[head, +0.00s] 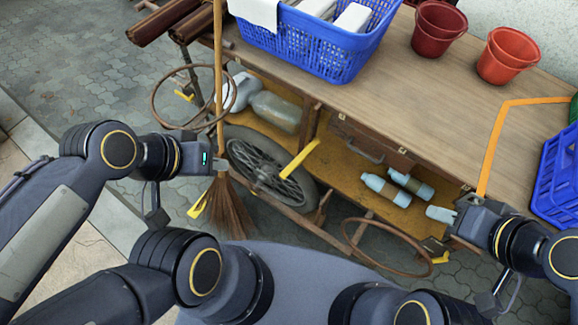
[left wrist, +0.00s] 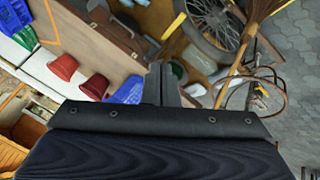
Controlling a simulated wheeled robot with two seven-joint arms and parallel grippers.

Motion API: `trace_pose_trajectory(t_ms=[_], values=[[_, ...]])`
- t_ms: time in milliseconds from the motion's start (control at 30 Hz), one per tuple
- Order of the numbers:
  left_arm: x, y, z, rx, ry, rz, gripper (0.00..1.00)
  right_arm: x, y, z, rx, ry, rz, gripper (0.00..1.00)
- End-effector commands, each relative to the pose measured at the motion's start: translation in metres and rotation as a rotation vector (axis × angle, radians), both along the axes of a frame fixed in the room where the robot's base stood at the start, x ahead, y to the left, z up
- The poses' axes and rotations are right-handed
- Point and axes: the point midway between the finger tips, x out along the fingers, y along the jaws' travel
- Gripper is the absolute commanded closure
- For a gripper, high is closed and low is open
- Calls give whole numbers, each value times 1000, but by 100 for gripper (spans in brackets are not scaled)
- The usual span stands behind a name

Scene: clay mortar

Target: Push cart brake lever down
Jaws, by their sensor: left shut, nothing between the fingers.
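The cart's wooden body and top (head: 400,75) fill the upper right of the head view. A yellow lever (head: 300,159) sticks up at a slant beside the spoked wheel (head: 255,165). The lever (left wrist: 172,28) and wheel (left wrist: 212,28) also show in the left wrist view. My left gripper (head: 222,162) is shut and empty, left of the wheel and close to the broom, apart from the lever. Its fingers (left wrist: 168,85) show in the left wrist view. My right gripper (head: 436,213) is at the cart's near right side; its finger gap is unclear.
A broom (head: 222,205) stands upright in front of the wheel. A blue basket (head: 305,45) and red pots (head: 437,28) sit on the cart top. Bottles (head: 388,190) lie on the lower shelf. A rusty ring (head: 375,222) juts out low on the near side.

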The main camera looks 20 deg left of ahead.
Motion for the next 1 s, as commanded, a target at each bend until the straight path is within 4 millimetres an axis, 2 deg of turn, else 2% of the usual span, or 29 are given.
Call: trace_pose_trajectory(t_ms=[167, 267, 367, 467, 600, 700, 800, 900, 1000], values=[[23, -3, -12, -33, 51, -25, 100, 0, 0, -10, 0, 0, 0, 64], [52, -8, -29, -54, 110, -41, 100, 0, 0, -19, 0, 0, 0, 64], [87, -16, -56, -55, 179, -52, 100, 0, 0, -30, 0, 0, 0, 64], [121, -27, -91, -29, 244, -56, 100, 0, 0, -39, 0, 0, 0, 64], [162, -44, -154, 55, 320, -63, 100, 0, 0, -52, 0, 0, 0, 64], [184, -56, -201, 140, 355, -73, 100, 0, 0, -61, 0, 0, 0, 64], [201, -65, -243, 226, 373, -84, 100, 0, 0, -67, 0, 0, 0, 64], [211, -71, -274, 298, 376, -99, 100, 0, 0, -72, 0, 0, 0, 64], [217, -74, -294, 346, 375, -110, 100, 0, 0, -74, 0, 0, 0, 64]])
